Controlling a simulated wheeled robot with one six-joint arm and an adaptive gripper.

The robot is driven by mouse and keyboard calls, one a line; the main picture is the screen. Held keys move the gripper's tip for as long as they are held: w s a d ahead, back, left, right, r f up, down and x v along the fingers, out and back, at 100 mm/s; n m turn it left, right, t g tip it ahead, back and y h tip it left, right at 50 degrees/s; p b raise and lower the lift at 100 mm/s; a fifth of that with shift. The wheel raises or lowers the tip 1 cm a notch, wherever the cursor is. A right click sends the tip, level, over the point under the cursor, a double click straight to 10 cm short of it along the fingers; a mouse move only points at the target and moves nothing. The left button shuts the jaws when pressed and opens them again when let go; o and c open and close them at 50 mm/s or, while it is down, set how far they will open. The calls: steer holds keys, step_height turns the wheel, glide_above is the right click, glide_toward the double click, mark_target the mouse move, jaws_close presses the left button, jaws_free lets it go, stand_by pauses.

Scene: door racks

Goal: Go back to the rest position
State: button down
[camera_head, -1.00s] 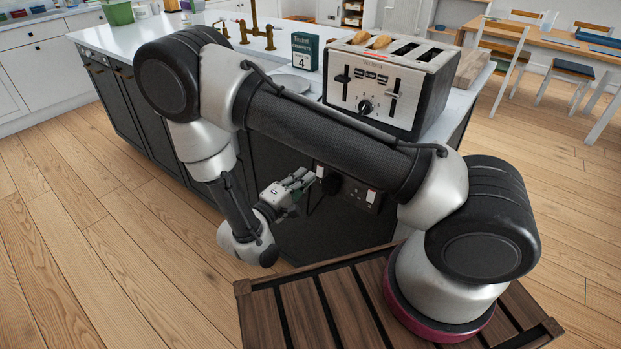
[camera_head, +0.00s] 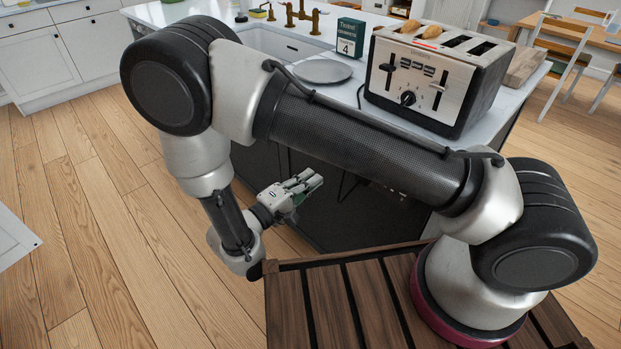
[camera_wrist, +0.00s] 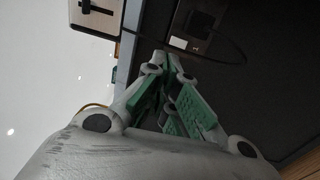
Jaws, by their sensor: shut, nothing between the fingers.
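My gripper (camera_head: 308,182) shows in the head view below the counter edge, in front of the dark island side. Its fingers are together and hold nothing. In the wrist view my gripper (camera_wrist: 166,72) shows its green-padded fingers closed toward the tips, with the dark panel beyond. My arm is folded, with the elbow high at the left and the wrist low.
The island counter (camera_head: 345,88) carries a toaster (camera_head: 437,75) with bread, a grey plate (camera_head: 322,71) and a dark green box (camera_head: 349,37). A socket (camera_wrist: 188,43) and a black cable (camera_wrist: 225,58) lie near my fingers in the wrist view. Open wooden floor (camera_head: 110,230) is at left.

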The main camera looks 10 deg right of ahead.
steer(key=d+r+m+g+y, duration=0.55)
steer(key=d+r+g, duration=0.65)
steer(key=d+r, duration=0.55)
steer(key=s+d+r+t+y, duration=0.2)
steer(key=s+d+r+y, duration=0.3)
steer(key=s+r, duration=0.1)
steer(key=s+d+r+m+t+y, duration=0.1)
steer(key=s+d+r+t+y, duration=0.2)
steer(key=s+d+r+y, duration=0.2)
steer(key=s+r, duration=0.1)
steer(key=s, duration=0.2)
steer(key=shift+s+d+r+t, duration=0.15)
steer(key=shift+s+t, duration=0.15)
steer(key=shift+s, duration=0.1)
